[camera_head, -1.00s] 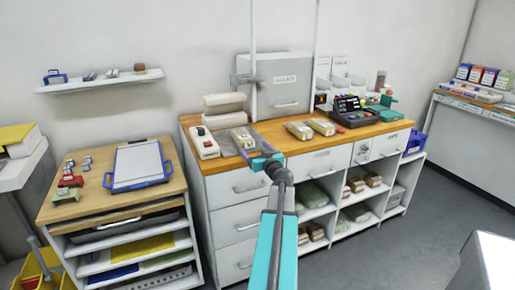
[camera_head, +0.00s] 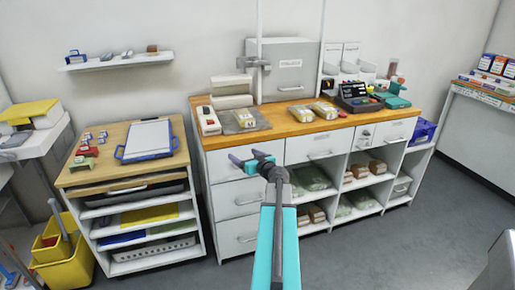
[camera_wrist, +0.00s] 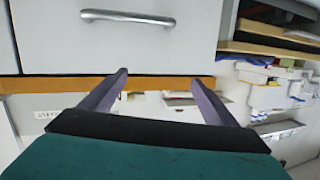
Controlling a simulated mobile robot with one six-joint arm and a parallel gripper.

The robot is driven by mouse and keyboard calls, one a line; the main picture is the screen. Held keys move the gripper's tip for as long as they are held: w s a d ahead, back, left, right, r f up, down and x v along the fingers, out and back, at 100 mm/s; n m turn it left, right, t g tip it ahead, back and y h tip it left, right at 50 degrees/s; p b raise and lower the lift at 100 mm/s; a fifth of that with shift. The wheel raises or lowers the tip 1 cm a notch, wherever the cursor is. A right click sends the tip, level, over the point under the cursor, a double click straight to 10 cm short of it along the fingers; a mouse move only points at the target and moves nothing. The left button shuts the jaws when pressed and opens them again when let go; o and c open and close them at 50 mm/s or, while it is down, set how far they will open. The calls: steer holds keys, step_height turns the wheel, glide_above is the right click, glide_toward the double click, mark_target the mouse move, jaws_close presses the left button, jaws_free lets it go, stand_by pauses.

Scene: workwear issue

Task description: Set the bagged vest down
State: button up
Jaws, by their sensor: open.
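A clear-bagged, pale yellow-green packet, seemingly the bagged vest (camera_head: 245,118), lies flat on a dark grey mat (camera_head: 229,125) at the left of the wooden counter (camera_head: 290,129). My gripper (camera_head: 247,157) is open and empty, in front of the drawers and apart from the packets. In the wrist view its two fingers (camera_wrist: 160,85) stand wide apart with nothing between them, facing a drawer front with a handle.
A white device with a red button (camera_head: 208,121) stands left of the mat. A grey cabinet (camera_head: 288,72) and a dark card terminal (camera_head: 357,97) are on the counter. A side table with a blue-framed board (camera_head: 148,140) stands left. Floor in front is clear.

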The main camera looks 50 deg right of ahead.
steer(key=w+a+f+n+g+y, duration=0.15)
steer(key=w+a+f+y, duration=0.25)
steer(key=a+f, duration=0.9)
steer(key=w+a+f+n+g+y, duration=0.1)
steer(key=w+a+f+g+y, duration=0.25)
steer(key=a+f, duration=0.95)
steer(key=s+a+f+g+y, duration=0.1)
steer(key=s+a+f, duration=0.15)
steer(key=a, duration=0.55)
steer(key=s+a+f+g+y, duration=0.1)
steer(key=a+f+g, duration=0.15)
steer(key=a, duration=0.45)
steer(key=s+a+f+n+g, duration=0.1)
steer(key=s+a+f+g, duration=0.2)
steer(key=s+a+f, duration=0.5)
steer(key=s+a+f+n+g, duration=0.1)
steer(key=s+a+f+g, duration=0.2)
steer(key=s+a+f, duration=0.35)
steer(key=s+a+f+g+h, duration=0.1)
steer(key=s+a+g, duration=0.1)
steer(key=s, duration=0.7)
steer(key=s+a+f+g+h, duration=0.1)
steer(key=s+a+g+h, duration=0.1)
steer(key=s, duration=0.7)
steer(key=shift+a+f+n+g, duration=0.45)
steer(key=shift+a+g, duration=0.4)
steer(key=shift+a, duration=0.4)
steer(key=shift+s+h, duration=0.1)
steer(key=shift+h, duration=0.15)
